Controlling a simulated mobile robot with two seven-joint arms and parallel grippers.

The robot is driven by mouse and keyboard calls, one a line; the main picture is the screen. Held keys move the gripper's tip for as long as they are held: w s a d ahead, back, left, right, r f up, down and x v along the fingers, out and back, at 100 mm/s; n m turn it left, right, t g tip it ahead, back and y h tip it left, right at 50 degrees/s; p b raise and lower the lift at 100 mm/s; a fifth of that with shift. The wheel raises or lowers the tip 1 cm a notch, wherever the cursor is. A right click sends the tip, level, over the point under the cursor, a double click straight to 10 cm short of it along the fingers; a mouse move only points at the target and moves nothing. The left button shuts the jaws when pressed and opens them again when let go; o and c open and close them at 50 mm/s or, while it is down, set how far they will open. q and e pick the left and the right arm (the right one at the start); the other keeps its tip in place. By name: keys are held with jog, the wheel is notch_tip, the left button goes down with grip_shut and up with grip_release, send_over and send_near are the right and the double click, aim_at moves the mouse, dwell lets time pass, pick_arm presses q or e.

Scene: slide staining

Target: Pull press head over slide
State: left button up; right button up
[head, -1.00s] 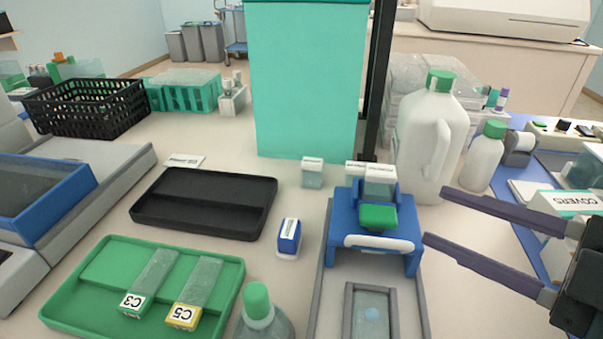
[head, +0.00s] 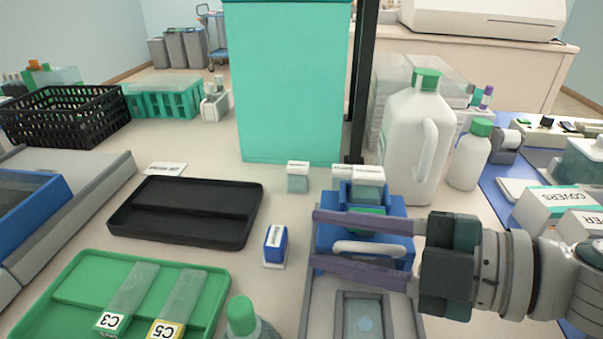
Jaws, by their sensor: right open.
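The blue press head (head: 400,211) stands at the far part of its grey track, with a white handle bar (head: 369,248) across its front. A slide with a pale blue spot (head: 365,323) lies in the grey holder nearer to me on the track. My right gripper (head: 315,237) comes in from the right and is open. One finger lies across the view above the handle bar and one below it, with the bar showing between them. Contact cannot be told. The fingers hide parts of the press head. My left gripper is not in view.
A green tray (head: 70,290) with slides C3 and C5 and a black tray (head: 150,232) are at the left. A small blue-and-white block (head: 275,246) and a green-capped bottle (head: 242,318) stand left of the track. A white jug (head: 408,150) stands behind.

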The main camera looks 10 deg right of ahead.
jog(key=shift+a, duration=0.1)
jog(key=shift+c, duration=0.4)
jog(key=c, duration=0.6)
